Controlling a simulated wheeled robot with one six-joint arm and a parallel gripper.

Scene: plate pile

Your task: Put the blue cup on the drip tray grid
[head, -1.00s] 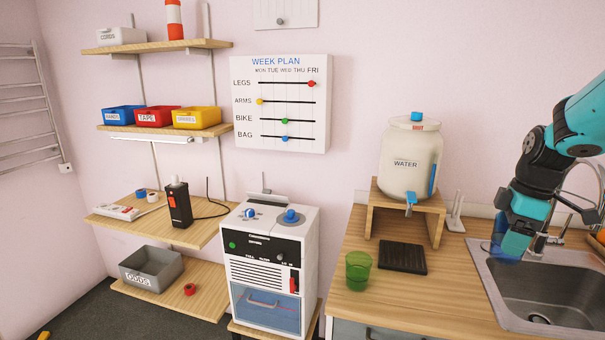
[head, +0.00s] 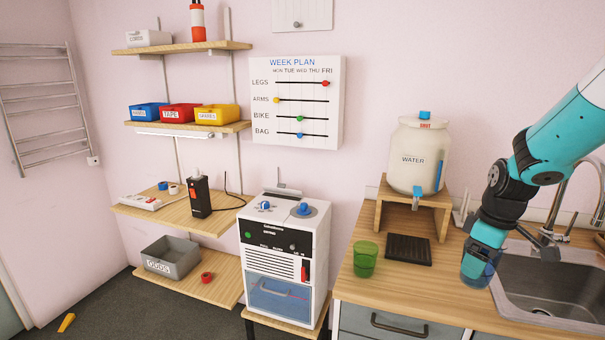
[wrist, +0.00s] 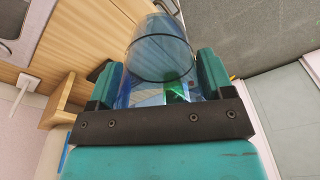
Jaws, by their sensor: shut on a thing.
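My gripper (head: 485,263) is shut on the blue cup (head: 474,272), a see-through blue tumbler. In the wrist view the cup (wrist: 160,58) sits between the two teal fingers of my gripper (wrist: 160,80). The drip tray grid (head: 408,250) is a dark, ridged rectangle on the wooden counter, below the front of the water dispenser. Nothing stands on it. I cannot tell how high the cup is above the counter.
A green cup (head: 365,259) stands on the counter left of the tray. The cream water dispenser (head: 416,158) with its blue tap sits on a wooden stand (head: 378,215) behind the tray. The sink (head: 560,300) lies at the right.

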